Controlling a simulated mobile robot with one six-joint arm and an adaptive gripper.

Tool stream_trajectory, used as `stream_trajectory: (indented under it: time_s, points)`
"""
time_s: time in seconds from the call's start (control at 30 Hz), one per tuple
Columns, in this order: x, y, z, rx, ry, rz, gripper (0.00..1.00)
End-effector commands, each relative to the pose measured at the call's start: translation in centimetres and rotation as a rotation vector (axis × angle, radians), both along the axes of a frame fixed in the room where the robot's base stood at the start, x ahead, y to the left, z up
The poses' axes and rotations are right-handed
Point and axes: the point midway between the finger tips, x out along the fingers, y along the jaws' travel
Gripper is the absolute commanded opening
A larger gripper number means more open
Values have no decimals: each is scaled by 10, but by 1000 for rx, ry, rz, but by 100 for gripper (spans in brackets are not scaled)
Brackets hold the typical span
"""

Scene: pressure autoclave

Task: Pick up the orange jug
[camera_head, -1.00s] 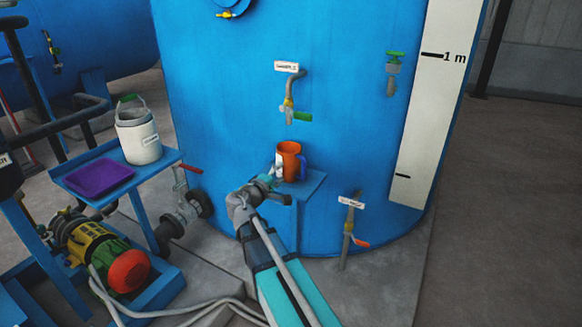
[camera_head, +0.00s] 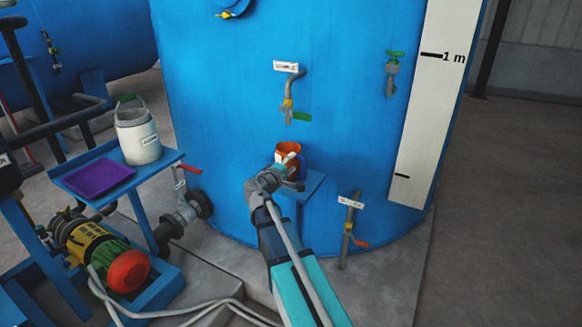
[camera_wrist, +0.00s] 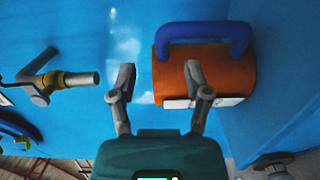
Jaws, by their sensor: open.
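The orange jug (camera_head: 287,147) stands on a small blue shelf (camera_head: 316,182) against the big blue tank. In the head view my arm's end hides most of its lower part. In the wrist view the jug (camera_wrist: 228,72) lies sideways at the right, its blue handle (camera_wrist: 205,32) at the top. My gripper (camera_wrist: 160,73) is open with nothing held between its fingers. The right finger overlaps the jug's body in that view; the left finger is beyond its rim. I cannot tell whether a finger touches it. The gripper (camera_head: 292,165) also shows in front of the jug.
A tap with a green handle (camera_head: 301,117) hangs above the jug; its spout (camera_wrist: 82,79) is left in the wrist view. A lower valve (camera_head: 348,230) is right of the shelf. A white canister (camera_head: 138,137) and purple tray (camera_head: 99,178) sit on a table at left.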

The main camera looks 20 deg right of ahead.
Motion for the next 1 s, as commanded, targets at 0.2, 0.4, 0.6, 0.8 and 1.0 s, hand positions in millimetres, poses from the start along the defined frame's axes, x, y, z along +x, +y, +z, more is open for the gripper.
stream_trajectory:
  time_s: [0.2, 0.4, 0.6, 0.8, 1.0]
  points:
    - [9, -11, -2, 0, 0, -1, 63]
    - [23, -30, -3, 0, 0, -1, 63]
    - [30, -41, -3, 0, 0, 1, 63]
    - [30, -41, -3, 0, 0, 2, 63]
    - [30, -41, -3, 0, 0, 2, 63]
